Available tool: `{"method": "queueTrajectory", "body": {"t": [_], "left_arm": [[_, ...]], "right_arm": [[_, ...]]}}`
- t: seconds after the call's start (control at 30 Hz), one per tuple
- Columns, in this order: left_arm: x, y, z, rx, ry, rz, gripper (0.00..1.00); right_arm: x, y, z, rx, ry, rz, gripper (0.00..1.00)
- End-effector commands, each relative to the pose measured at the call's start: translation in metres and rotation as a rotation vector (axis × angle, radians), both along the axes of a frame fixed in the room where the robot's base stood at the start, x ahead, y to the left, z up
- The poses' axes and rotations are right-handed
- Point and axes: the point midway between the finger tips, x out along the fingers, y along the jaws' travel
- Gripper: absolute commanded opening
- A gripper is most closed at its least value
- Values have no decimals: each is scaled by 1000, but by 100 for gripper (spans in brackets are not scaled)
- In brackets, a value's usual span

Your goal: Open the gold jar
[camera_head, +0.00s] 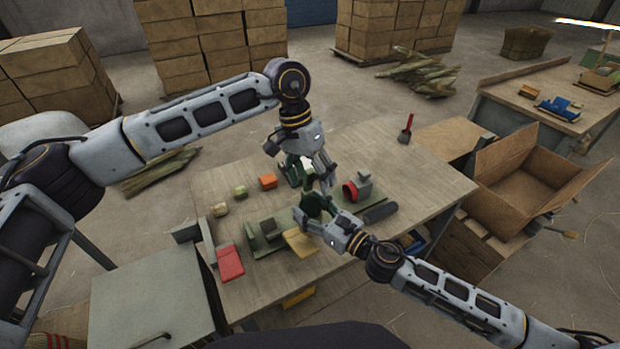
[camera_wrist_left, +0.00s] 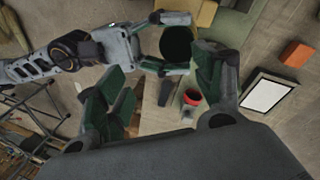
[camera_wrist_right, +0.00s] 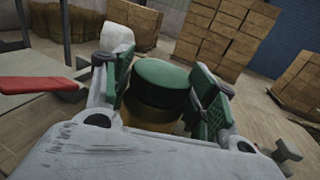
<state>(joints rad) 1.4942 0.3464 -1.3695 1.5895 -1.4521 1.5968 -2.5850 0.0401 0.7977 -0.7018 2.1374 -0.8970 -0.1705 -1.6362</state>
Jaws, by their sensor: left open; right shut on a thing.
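The gold jar (camera_wrist_right: 148,117) has a gold body and a dark green lid (camera_wrist_right: 162,84). In the right wrist view it stands between the pads of my right gripper (camera_wrist_right: 160,100), which is shut on it. The lid shows as a dark disc in the left wrist view (camera_wrist_left: 176,43) and as a dark green round in the head view (camera_head: 312,204). My left gripper (camera_wrist_left: 160,92) is open and empty. In the head view it is above and behind the jar, pointing down, apart from the lid. The jar's body is mostly hidden by the right gripper in the head view.
The table (camera_head: 350,150) holds a red box (camera_head: 230,263), a yellow block (camera_head: 300,243), an orange block (camera_head: 268,181), a red cup-like part (camera_head: 350,191) and a red-handled tool (camera_head: 406,128). An open cardboard box (camera_head: 515,185) stands to the right. The table's far right is mostly clear.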

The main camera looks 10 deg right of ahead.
Motion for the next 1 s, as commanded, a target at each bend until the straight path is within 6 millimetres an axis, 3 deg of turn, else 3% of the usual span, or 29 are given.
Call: {"method": "queueTrajectory", "body": {"t": [0.3,0.77,1.0], "left_arm": [[3,3,-9,188,-130,-90,68],[4,3,-11,198,-136,-94,68],[4,3,-21,198,-136,-94,68]], "right_arm": [[0,0,1,1,-2,0,0],[0,0,1,1,-2,0,0],[0,0,1,1,-2,0,0]]}}
